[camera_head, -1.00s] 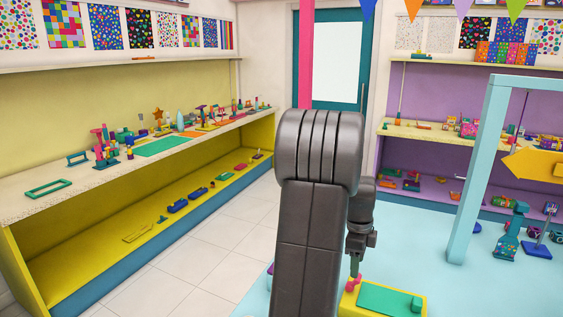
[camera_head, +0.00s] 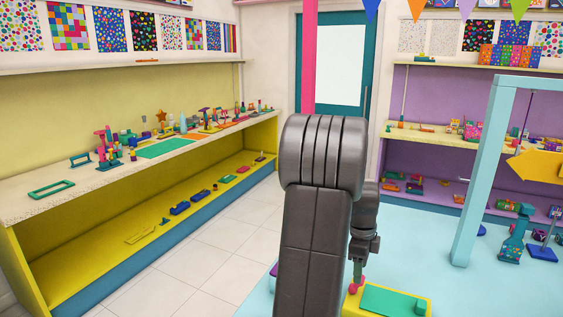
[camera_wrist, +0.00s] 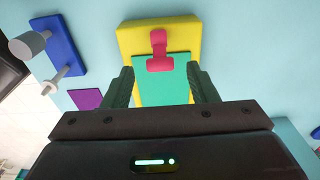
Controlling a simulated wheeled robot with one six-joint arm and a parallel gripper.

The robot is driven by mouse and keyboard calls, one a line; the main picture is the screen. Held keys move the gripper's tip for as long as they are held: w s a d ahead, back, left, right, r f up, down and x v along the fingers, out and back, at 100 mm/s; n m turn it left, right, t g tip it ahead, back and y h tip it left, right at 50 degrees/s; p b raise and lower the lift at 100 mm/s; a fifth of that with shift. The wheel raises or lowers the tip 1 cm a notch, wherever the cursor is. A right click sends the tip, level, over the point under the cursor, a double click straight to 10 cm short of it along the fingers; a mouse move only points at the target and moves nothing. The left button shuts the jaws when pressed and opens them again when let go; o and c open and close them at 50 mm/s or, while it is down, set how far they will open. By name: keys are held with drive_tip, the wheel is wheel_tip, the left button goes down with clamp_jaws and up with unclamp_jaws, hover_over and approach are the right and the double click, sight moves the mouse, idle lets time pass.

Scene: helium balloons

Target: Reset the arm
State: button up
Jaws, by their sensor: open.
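My gripper (camera_wrist: 162,88) is open in the wrist view, its two dark fingers apart with nothing between them that I can see held. Beyond the fingers is a yellow block with a green top (camera_wrist: 180,72) and a pink-red piece (camera_wrist: 158,50) on it. In the head view my dark arm rises in the middle, and its wrist end hangs down above the same yellow and green block (camera_head: 392,300). The pink piece (camera_head: 355,286) shows just below the wrist end. The fingertips are not clear in the head view.
A long shelf (camera_head: 30,207) with many small toys runs along the left wall. A purple shelf unit (camera_head: 430,155) stands at the back right. A light blue frame (camera_head: 472,200) with a yellow arrow (camera_head: 540,167) stands at right. White floor tiles (camera_head: 205,250) are clear at left.

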wheel_tip(320, 180, up, 6)
drive_tip(key=p, duration=0.4)
wheel_tip(320, 180, down, 8)
drive_tip(key=b, duration=0.6)
drive_tip(key=d+f+b, duration=0.1)
drive_tip(key=s+d+f+b, duration=0.1)
drive_tip(key=shift+s+d+f, duration=0.1)
drive_tip(key=shift+d+f, duration=0.1)
drive_tip(key=shift+f, duration=0.15)
drive_tip(key=shift+d+f+b, duration=0.15)
drive_tip(key=shift+f+b, duration=0.25)
drive_tip(key=shift+s+r, duration=0.1)
